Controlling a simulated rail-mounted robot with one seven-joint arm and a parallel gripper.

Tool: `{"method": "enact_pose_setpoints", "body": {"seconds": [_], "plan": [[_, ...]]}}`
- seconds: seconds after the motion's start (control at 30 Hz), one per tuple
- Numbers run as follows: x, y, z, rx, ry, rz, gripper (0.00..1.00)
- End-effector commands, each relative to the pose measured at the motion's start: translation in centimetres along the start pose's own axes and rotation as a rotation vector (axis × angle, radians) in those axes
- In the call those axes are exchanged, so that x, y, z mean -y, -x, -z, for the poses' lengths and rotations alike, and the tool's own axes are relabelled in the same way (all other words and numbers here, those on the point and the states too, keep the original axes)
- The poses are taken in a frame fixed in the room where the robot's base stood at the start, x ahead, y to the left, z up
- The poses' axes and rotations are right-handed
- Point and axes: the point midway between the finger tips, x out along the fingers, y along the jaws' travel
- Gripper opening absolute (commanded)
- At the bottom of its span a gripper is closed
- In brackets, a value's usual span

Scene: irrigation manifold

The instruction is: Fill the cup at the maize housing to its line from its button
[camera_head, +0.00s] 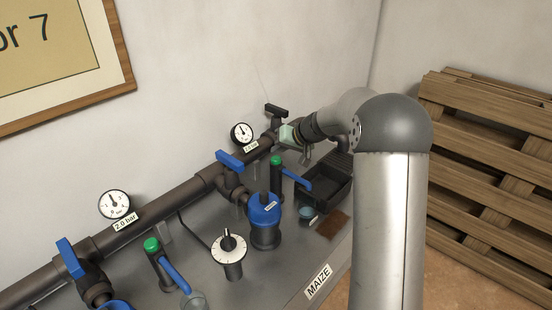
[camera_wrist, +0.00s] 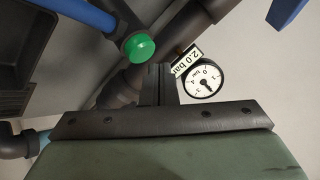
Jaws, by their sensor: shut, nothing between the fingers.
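The MAIZE label (camera_head: 318,281) is on the bench's front edge, nearest a blue-topped dark housing (camera_head: 264,210). Behind this housing, a green button (camera_head: 276,160) tops a dark post with a blue arm (camera_head: 297,180) reaching right. Below the arm's end is a small bluish cup (camera_head: 307,213); its line and level cannot be made out. My gripper (camera_head: 288,135) is behind and above that post, near the pipe. In the wrist view its fingers (camera_wrist: 158,82) are together and empty, and a green button (camera_wrist: 139,46) with a blue arm lies beyond them.
A second green button (camera_head: 152,244), blue arm and clear cup (camera_head: 194,301) stand at front left. A white dial (camera_head: 229,247) is between. The pipe carries gauges (camera_head: 115,204) and blue-handled valves (camera_head: 229,160). A black tray (camera_head: 325,185) is at right. Wooden pallets (camera_head: 490,160) lean on the wall.

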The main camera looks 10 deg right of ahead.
Motion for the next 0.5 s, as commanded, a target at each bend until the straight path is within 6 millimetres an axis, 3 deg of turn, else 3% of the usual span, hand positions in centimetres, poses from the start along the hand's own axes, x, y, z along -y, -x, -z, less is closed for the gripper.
{"method": "enact_pose_setpoints", "body": {"seconds": [0.5], "plan": [[-0.38, -0.51, -0.36, -0.001, 0.0, 0.0, 0.0]]}}
